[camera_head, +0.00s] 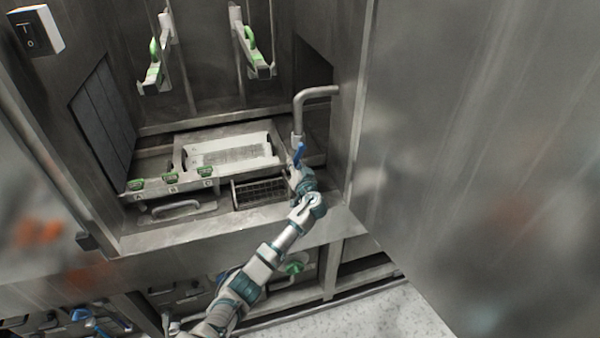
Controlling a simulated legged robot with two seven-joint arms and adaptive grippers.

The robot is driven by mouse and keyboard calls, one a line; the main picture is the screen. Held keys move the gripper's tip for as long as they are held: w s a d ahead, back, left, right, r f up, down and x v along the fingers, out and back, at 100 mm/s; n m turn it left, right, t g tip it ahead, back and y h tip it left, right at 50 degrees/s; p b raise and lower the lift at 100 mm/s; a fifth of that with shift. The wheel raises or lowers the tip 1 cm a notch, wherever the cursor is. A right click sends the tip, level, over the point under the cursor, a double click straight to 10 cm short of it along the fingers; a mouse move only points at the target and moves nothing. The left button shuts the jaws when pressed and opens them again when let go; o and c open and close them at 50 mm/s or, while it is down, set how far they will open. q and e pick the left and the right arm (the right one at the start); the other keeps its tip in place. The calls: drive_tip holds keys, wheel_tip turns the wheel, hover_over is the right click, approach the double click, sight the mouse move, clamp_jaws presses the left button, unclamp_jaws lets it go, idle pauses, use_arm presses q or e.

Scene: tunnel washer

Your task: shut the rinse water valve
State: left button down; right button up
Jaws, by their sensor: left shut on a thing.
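A grey bent pipe (298,115) comes out of the right wall of the washer bay and turns down. At its lower end is the rinse water valve with a blue lever (299,153), which stands up at a slant. My left gripper (299,178) is at the valve, just below the lever's visible end, and is shut on the lever. The fingers hide the lower part of the lever and much of the valve body.
A white tray (230,151) and a dark grated basket (258,192) lie left of the valve. Green-tagged slots line the front ledge (170,188). A steel wall (470,150) closes the right side.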

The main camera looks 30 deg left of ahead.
drive_tip(key=s+d+p, duration=0.2)
drive_tip(key=s+p, duration=0.2)
drive_tip(key=s, duration=0.5)
use_arm(q)
wheel_tip(320, 180, up, 6)
drive_tip(key=s+a+m+p, duration=0.2)
drive_tip(key=m+p, duration=0.5)
drive_tip(key=m, duration=0.6)
drive_tip(key=shift+s+a+r+p, duration=0.15)
drive_tip(key=shift+s+a+p, duration=0.15)
drive_tip(key=shift+s, duration=0.15)
use_arm(e)
wheel_tip(320, 180, up, 7)
drive_tip(key=shift+w+a, duration=0.25)
drive_tip(key=shift+r, duration=0.15)
use_arm(q)
drive_tip(key=c, duration=1.1)
unclamp_jaws()
drive_tip(key=shift+o, duration=0.5)
drive_tip(key=shift+w, duration=0.2)
use_arm(e)
drive_tip(key=shift+w, duration=0.1)
use_arm(q)
drive_tip(key=shift+s, duration=0.1)
